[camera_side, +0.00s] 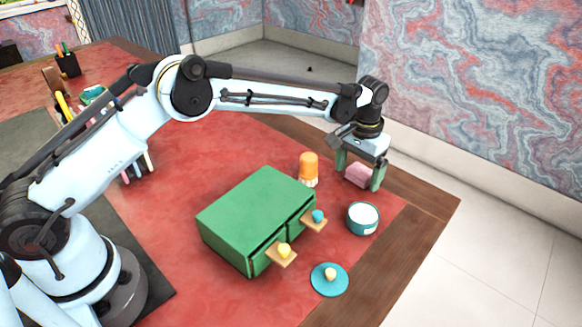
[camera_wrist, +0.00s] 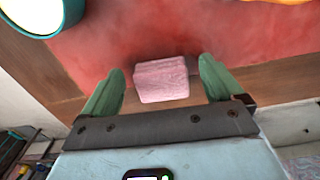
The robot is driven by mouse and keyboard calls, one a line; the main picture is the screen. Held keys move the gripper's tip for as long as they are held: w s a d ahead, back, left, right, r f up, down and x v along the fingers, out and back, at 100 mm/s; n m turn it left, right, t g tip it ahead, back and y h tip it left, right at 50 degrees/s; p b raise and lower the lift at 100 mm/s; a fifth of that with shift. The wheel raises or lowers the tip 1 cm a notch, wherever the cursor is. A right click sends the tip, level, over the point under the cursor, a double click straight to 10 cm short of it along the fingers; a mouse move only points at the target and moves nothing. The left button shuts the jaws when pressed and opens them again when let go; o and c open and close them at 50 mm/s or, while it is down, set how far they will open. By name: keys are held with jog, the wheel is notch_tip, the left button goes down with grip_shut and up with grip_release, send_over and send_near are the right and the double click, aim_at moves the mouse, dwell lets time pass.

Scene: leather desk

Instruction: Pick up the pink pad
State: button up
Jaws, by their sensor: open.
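The pink pad (camera_side: 359,174) is a small block near the far right edge of the desk. In the wrist view the pink pad (camera_wrist: 162,79) lies on the red leather close to the wooden border. My gripper (camera_side: 359,172) is above and around that spot, pointing down, with its green fingers apart. In the wrist view my gripper (camera_wrist: 161,84) has one finger to each side of the pad, with a gap on both sides. It is open and holds nothing.
An orange-capped bottle (camera_side: 308,168) stands left of the pad. A teal cup (camera_side: 363,218) with a white top stands in front of it. A green drawer box (camera_side: 258,215) with drawers pulled out and a teal saucer (camera_side: 329,280) are nearer. The wooden desk edge (camera_side: 432,205) is close on the right.

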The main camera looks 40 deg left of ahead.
aim_at(358, 175)
jog(key=c, duration=1.1)
jog(key=shift+c, duration=0.2)
jog(key=shift+r, duration=0.45)
jog(key=r, duration=0.3)
jog(key=shift+s+d+r, duration=0.25)
jog(key=shift+d+r, duration=0.05)
jog(key=shift+r, duration=0.1)
jog(key=s+d+r, duration=0.6)
jog(key=s+d, duration=0.1)
jog(key=s, duration=0.1)
jog(key=shift+d+r, duration=0.2)
jog(key=shift+d, duration=0.1)
jog(key=shift+w, duration=0.1)
jog(key=o, duration=0.3)
jog(key=shift+c, duration=0.9)
